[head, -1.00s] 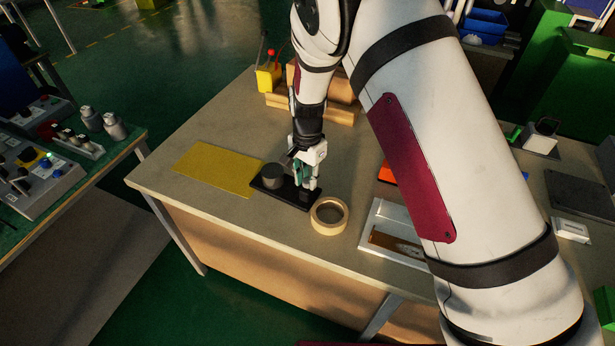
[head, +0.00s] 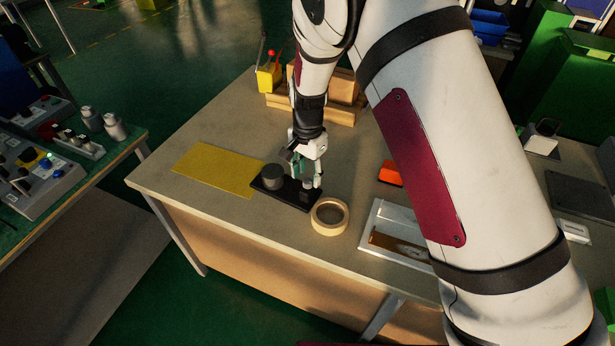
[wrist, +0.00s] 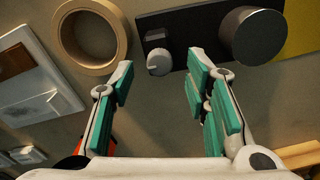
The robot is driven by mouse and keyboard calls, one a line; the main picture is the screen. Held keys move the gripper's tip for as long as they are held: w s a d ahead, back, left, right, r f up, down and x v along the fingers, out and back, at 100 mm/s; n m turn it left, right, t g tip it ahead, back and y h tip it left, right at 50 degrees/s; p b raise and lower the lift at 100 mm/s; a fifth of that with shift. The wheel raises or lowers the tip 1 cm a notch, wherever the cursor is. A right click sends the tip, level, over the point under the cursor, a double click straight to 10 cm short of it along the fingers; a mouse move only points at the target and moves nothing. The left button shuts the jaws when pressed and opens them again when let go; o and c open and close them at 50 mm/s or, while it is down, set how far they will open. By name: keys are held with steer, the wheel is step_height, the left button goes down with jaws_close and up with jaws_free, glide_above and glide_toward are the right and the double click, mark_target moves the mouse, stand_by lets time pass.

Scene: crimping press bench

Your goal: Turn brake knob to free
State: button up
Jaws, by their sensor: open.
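A black plate (head: 290,197) lies on the bench and bears a large dark cylinder (head: 272,177) and a small grey knob (wrist: 158,60). In the wrist view the plate (wrist: 200,52) is at the top, with the cylinder (wrist: 254,36) at its right. I take the small knob for the brake knob; its setting is not readable. My gripper (head: 309,175) is just above the plate's right end. In the wrist view my gripper (wrist: 163,72) is open and empty, its fingers to either side of the small knob and apart from it.
A tape roll (head: 329,215) lies right beside the plate, and a yellow sheet (head: 217,170) lies at its left. A white tray (head: 378,217) and an orange item (head: 391,173) are farther right. Wooden bins (head: 315,105) stand behind. The bench front left is clear.

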mark_target(308, 181)
step_height(308, 181, up, 10)
stand_by(0.3)
steer(key=shift+f, duration=0.1)
steer(key=s+d+r+n+t+y, duration=0.1)
steer(key=s+d+r+n, duration=0.1)
steer(key=s+d+r, duration=0.6)
steer(key=s+d+r+n+t, duration=0.1)
steer(key=s+d+r, duration=0.3)
steer(key=r, duration=0.6)
steer(key=s+d+r+n+t, duration=0.1)
steer(key=s+d+n, duration=0.1)
steer(key=s+d, duration=0.3)
steer(key=s+d+r+n+t+h, duration=0.1)
steer(key=s+d, duration=0.4)
steer(key=s, duration=0.7)
steer(key=shift+s+d+r+n+t, duration=0.15)
steer(key=shift+r+n+t, duration=0.2)
steer(key=shift+n, duration=0.45)
